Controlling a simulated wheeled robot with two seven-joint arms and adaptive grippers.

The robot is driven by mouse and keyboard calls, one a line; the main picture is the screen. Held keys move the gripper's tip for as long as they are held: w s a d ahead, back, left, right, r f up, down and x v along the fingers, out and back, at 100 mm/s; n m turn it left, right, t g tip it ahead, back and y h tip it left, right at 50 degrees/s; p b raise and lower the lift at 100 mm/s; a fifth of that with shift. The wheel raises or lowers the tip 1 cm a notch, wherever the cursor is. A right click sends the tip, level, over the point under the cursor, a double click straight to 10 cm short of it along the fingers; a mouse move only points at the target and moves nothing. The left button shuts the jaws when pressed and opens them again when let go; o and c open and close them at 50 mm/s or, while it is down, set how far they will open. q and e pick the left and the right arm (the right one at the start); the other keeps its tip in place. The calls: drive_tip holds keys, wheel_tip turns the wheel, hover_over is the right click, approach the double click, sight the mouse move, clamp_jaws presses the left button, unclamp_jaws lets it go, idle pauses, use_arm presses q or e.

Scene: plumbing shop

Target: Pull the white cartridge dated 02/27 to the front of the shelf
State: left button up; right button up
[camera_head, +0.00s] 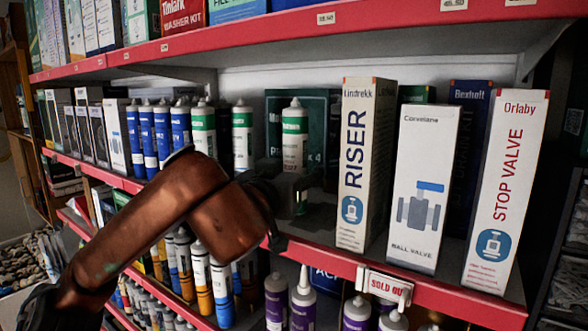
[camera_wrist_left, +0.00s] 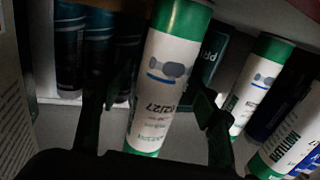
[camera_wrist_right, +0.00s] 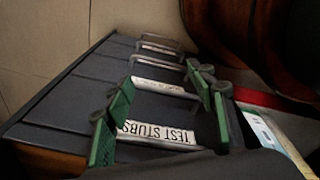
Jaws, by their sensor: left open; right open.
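The white cartridge with green bands (camera_head: 294,142) stands upright on the middle shelf, left of the tall RISER box. In the left wrist view it (camera_wrist_left: 165,85) shows a printed date that appears to read 02/27. My left gripper (camera_head: 292,190) is at the cartridge's lower part. Its open fingers (camera_wrist_left: 153,115) lie on either side of the cartridge in the left wrist view; I cannot tell whether they touch it. My right gripper (camera_wrist_right: 165,112) is open and empty, away from the shelf goods, over dark drawers.
Another white-green cartridge (camera_head: 242,137) stands to the left, with blue cartridges (camera_head: 163,133) farther left. The RISER box (camera_head: 363,165) stands close on the right. The red shelf edge (camera_head: 325,258) runs below. A drawer label reads TEST STUBS (camera_wrist_right: 157,132).

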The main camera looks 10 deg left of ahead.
use_arm(q)
drive_tip(key=shift+s+r, duration=0.1)
drive_tip(key=shift+s, duration=0.2)
drive_tip(key=shift+c, duration=0.8)
drive_tip(key=shift+w, duration=0.3)
drive_tip(key=c, duration=0.5)
drive_tip(key=shift+s, duration=0.1)
clamp_jaws()
